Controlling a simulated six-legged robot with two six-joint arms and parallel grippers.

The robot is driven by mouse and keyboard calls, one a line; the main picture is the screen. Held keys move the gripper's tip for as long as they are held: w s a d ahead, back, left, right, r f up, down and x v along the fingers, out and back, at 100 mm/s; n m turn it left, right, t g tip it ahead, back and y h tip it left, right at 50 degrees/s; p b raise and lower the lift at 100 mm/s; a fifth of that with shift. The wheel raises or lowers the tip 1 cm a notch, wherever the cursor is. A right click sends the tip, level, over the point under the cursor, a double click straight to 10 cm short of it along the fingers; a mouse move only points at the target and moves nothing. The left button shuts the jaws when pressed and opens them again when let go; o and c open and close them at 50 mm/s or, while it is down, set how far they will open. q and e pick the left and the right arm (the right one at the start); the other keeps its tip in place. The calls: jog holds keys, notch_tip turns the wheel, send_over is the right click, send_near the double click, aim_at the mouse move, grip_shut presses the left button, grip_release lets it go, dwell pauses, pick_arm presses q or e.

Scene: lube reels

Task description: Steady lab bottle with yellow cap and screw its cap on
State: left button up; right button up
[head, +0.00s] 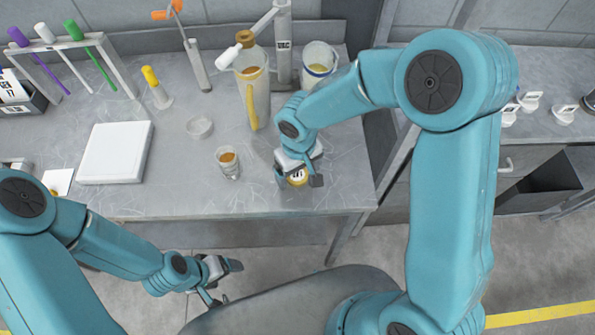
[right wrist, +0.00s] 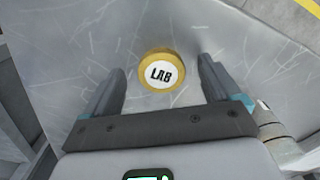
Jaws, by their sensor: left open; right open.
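A round yellow cap with a white LAB label (right wrist: 161,71) shows in the right wrist view between and just beyond my right fingers. In the head view the yellow cap (head: 298,177) is partly hidden by my right gripper (head: 303,181). My right gripper is open above it and holds nothing; whether a finger touches it I cannot tell. A small clear open bottle with amber contents (head: 229,166) stands upright to the left of my right gripper. My left gripper (head: 226,284) is open and empty, low in front of the bench, apart from the bottle.
A shallow clear dish (head: 199,127), a white slab (head: 117,153) and a rack with coloured-handled tools (head: 90,28) are on the left. A tall amber-filled vessel (head: 252,95) and a jar (head: 319,62) stand behind. The bench front (head: 170,205) is clear.

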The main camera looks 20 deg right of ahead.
aim_at(298, 176)
jog(key=shift+w+f, duration=0.1)
jog(key=shift+f, duration=0.2)
jog(key=c, duration=1.1)
jog(key=shift+r, duration=0.1)
notch_tip(298, 176, up, 20)
jog(key=shift+b, duration=0.6)
